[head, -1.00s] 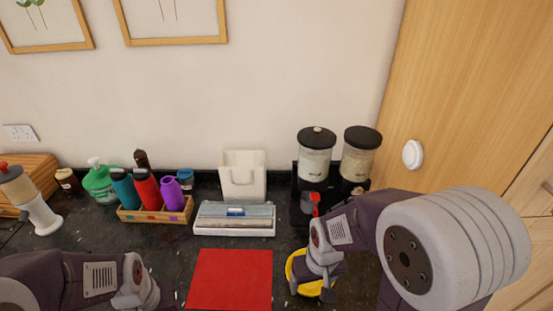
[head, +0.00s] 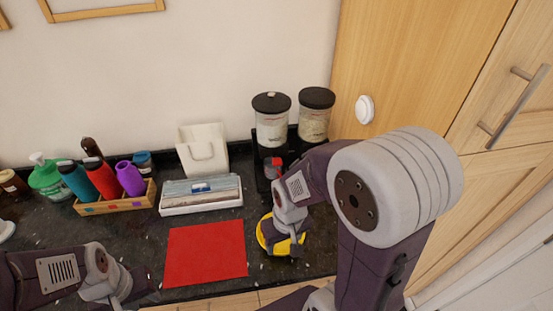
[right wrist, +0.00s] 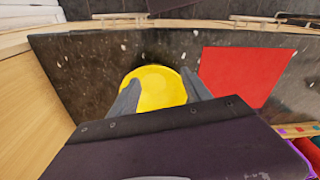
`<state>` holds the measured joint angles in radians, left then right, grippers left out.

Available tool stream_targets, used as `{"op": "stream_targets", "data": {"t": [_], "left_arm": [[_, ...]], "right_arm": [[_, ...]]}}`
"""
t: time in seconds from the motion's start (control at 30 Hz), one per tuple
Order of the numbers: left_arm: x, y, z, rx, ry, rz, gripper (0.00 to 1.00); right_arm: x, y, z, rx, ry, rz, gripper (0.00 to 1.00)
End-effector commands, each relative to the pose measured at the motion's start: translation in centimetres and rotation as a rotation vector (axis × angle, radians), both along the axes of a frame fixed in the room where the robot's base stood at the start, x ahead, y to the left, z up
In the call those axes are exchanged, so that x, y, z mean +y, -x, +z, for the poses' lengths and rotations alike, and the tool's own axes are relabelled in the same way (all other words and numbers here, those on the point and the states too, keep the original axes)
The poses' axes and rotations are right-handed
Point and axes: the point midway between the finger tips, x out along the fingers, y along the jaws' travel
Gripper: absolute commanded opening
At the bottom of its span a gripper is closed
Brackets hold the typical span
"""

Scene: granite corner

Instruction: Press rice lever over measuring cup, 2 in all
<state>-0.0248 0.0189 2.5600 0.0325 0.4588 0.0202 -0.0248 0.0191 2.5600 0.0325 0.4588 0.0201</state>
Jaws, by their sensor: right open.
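Two rice dispensers with black lids stand against the wall in the head view: the left one (head: 271,128) and the right one (head: 314,122). A small red part (head: 273,163) shows low on the left dispenser; I cannot tell if it is the lever or a cup. A yellow round thing (head: 265,232) lies on the counter in front; it also shows in the right wrist view (right wrist: 160,88). I cannot tell if it is the measuring cup. My right gripper (head: 297,246) is open above it, fingers either side in view. My left gripper (head: 120,292) is low at left, its jaws unclear.
A red mat (head: 206,254) lies left of the yellow thing. Behind it are a box of wrap (head: 201,196), a white holder (head: 203,150) and a wooden caddy (head: 118,203) of bottles. A tall wooden cabinet (head: 400,70) bounds the right side.

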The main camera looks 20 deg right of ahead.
Motion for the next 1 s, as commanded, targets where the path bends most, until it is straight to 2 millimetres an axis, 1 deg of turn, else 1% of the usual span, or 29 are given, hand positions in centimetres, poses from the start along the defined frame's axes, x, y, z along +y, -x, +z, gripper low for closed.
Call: {"op": "stream_targets", "data": {"t": [0.03, 0.07, 0.1, 0.17, 0.2, 1.0], "left_arm": [[0.0, 0.0, 0.0, 0.0, 0.0, 0.0, 0.36], [0.0, 0.0, 0.0, 0.0, 0.0, 0.0, 0.36], [0.0, 0.0, 0.0, 0.0, 0.0, 0.0, 0.36], [0.0, 0.0, 0.0, 0.0, 0.0, 0.0, 0.36], [0.0, 0.0, 0.0, 0.0, 0.0, 0.0, 0.36], [0.0, 0.0, 0.0, 0.0, 0.0, 0.0, 0.36]], "right_arm": [[0.0, 0.0, 0.0, 0.0, 0.0, 0.0, 0.4], [0.0, 0.0, 0.0, 0.0, 0.0, 0.0, 0.32], [0.0, 0.0, 0.0, 0.0, 0.0, 0.0, 0.2], [0.0, 0.0, 0.0, 0.0, 0.0, 0.0, 0.04], [0.0, 0.0, 0.0, 0.0, 0.0, 0.0, 0.0], [0.0, 0.0, 0.0, 0.0, 0.0, 0.0, 0.0]]}}
